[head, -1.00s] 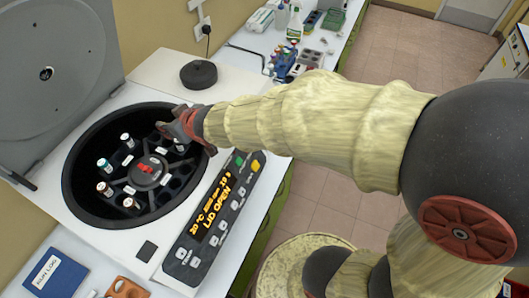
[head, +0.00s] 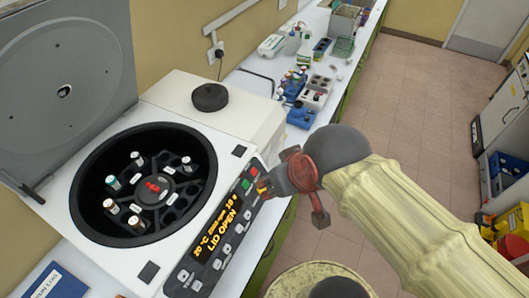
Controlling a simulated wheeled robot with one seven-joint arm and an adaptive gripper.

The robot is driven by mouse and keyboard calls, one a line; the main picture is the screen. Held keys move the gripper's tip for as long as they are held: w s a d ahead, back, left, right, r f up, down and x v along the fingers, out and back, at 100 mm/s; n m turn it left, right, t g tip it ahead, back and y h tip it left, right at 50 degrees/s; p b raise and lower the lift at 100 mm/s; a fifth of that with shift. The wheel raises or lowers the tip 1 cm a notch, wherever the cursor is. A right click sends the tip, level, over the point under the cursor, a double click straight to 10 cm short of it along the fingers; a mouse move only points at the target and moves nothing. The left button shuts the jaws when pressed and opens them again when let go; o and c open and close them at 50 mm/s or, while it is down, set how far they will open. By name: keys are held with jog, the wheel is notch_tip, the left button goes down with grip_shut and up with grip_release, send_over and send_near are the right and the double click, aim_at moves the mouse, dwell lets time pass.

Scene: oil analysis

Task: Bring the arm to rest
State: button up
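My arm (head: 400,215) reaches in from the right in its pale sleeve. My gripper (head: 290,185), dark grey and red, is in the air by the right edge of the centrifuge's control panel and hides part of it. Its fingertips are not clear, so I cannot tell if it is open or shut; I see nothing held. The white centrifuge (head: 212,130) has its lid (head: 65,90) raised. Its dark rotor bowl holds several capped tubes (head: 113,183) around a red hub (head: 154,187). The display (head: 216,240) reads "LID OPEN".
A black round knob-like piece (head: 209,97) sits on the centrifuge's back. Bottles, racks and blue trays (head: 302,118) stand along the bench behind. A blue log book (head: 55,284) lies at the lower left. The tiled floor (head: 400,100) on the right is clear.

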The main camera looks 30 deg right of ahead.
notch_tip(320, 180, down, 12)
jog(key=b, duration=1.1)
jog(key=shift+r, duration=0.15)
